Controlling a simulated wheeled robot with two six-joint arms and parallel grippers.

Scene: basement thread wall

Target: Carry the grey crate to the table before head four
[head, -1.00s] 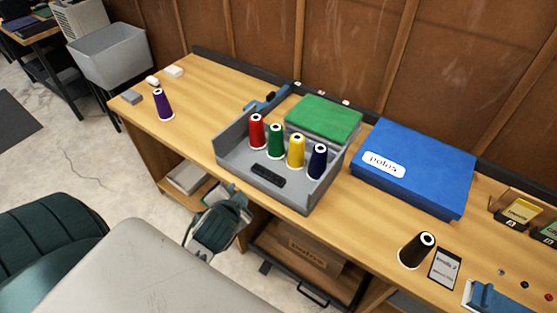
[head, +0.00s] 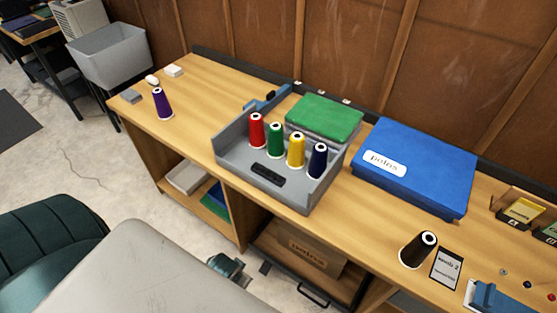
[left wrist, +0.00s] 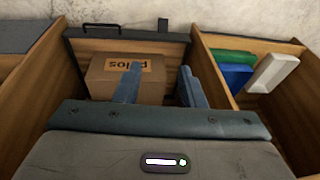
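The grey crate (head: 295,195) stands on the wooden workbench (head: 205,105) in the head view. It holds a red cone (head: 257,131), a green cone (head: 276,141), a yellow cone (head: 296,151) and a navy cone (head: 318,161) of thread, all upright. A dark handle slot (head: 268,174) shows on its front. My left gripper (head: 228,266) is low in front of the bench, below the crate and apart from it, partly hidden by my body. In the left wrist view its two blue fingers (left wrist: 158,85) are apart with nothing between them. My right gripper is out of view.
A blue box (head: 415,170) and a black cone (head: 417,250) stand right of the crate, a green-topped stack (head: 323,118) behind it. A purple cone (head: 163,104) stands left. Below the bench is a cardboard box (head: 300,250).

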